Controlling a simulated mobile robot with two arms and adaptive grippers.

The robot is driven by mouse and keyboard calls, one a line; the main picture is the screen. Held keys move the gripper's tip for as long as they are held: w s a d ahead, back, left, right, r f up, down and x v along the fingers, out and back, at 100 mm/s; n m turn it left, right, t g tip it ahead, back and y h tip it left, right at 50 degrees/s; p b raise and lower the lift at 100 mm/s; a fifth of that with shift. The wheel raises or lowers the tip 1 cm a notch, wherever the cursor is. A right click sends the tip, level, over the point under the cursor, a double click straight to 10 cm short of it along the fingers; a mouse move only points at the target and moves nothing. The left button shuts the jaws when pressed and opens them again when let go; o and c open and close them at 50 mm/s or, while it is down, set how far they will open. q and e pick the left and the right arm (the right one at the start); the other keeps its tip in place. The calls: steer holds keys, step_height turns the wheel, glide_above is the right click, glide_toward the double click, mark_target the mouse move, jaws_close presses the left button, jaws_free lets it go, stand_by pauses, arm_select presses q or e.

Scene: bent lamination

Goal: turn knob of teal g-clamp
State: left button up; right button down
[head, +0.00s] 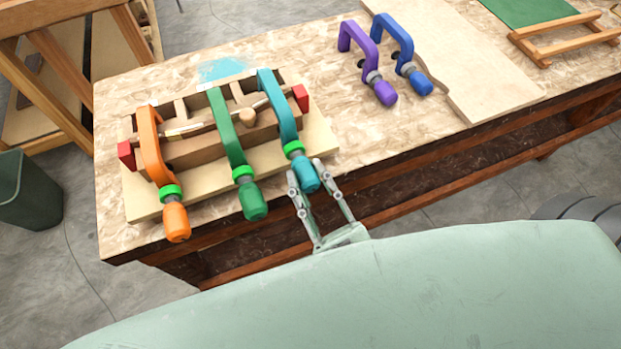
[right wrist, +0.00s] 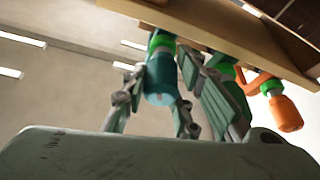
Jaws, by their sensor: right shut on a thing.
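The teal g-clamp (head: 278,103) sits at the right end of a wooden form on the workbench, with its knob (head: 304,174) at the near edge. My right gripper (head: 312,178) has its fingers around the knob and is shut on it. In the right wrist view the teal knob (right wrist: 160,80) stands between the two fingers (right wrist: 165,90). A green g-clamp (head: 228,135) and an orange g-clamp (head: 152,150) are fixed on the same form to the left. My left gripper is not in view.
The green knob (head: 252,200) is close to the left of my right gripper. A purple clamp (head: 352,36) and a blue clamp (head: 395,35) stand farther back on the bench, near a pale board (head: 480,70). Bare bench top (head: 345,110) lies between.

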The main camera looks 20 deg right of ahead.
steer(key=shift+w+r, duration=0.1)
steer(key=shift+r, duration=0.25)
steer(key=c, duration=1.7)
jaws_free()
steer(key=shift+c, duration=0.2)
steer(key=shift+o, duration=1.4)
steer(key=shift+f, duration=0.15)
steer(key=shift+f, duration=0.1)
steer(key=shift+s+f, duration=0.15)
steer(key=shift+s, duration=0.05)
steer(key=v, duration=1.1)
steer(key=shift+s, duration=0.3)
